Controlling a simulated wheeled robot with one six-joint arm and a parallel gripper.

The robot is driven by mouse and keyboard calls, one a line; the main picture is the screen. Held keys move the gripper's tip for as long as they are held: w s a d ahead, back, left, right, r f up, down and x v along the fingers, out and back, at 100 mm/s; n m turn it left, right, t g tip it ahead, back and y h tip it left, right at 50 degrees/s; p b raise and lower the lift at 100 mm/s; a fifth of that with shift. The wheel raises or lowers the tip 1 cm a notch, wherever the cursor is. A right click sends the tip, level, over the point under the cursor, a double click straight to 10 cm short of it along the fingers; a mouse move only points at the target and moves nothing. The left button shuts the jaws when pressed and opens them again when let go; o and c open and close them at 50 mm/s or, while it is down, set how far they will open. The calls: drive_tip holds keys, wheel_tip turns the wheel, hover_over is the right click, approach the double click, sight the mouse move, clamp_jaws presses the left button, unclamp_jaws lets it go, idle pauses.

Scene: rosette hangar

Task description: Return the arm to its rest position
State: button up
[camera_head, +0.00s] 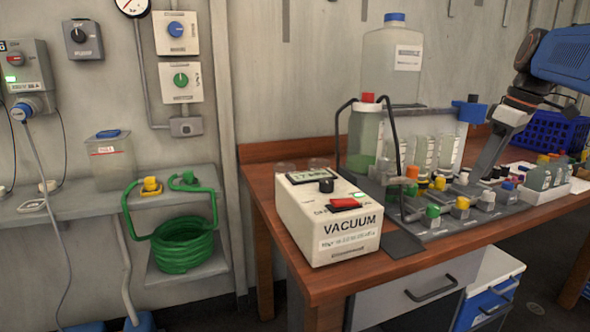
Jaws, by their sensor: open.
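My arm comes in at the upper right, with a blue link and a dark wrist with an orange ring. My gripper (490,152) slants down and left from the wrist over the right part of the sampling rack (415,238) on the wooden bench. Its jaws are open and I see nothing held between them. The tips are small in this view, and I cannot tell how far they stand above the rack's knobs.
The white vacuum box (328,218) stands at the bench's front left. A large clear bottle (393,65) and a red-capped green bottle (366,138) stand behind. A blue crate (552,130) and a white tray (545,190) with small bottles are right.

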drive_tip(key=s+a+f+m+t, duration=0.1)
drive_tip(key=s+a+f+m, duration=0.1)
drive_tip(key=s+a+f, duration=0.3)
drive_tip(key=s+a+f+m+h, duration=0.1)
drive_tip(key=s+a+f+m, duration=0.2)
drive_tip(key=s+f, duration=0.7)
drive_tip(key=s+a+f+m+t+h, duration=0.1)
drive_tip(key=s+a+f+m, duration=0.1)
drive_tip(key=s+a+f, duration=0.5)
wheel_tip(320, 180, down, 4)
drive_tip(key=shift+s+r+t, duration=0.1)
drive_tip(key=shift+s+t, duration=0.2)
drive_tip(key=shift+s, duration=0.25)
idle(1.1)
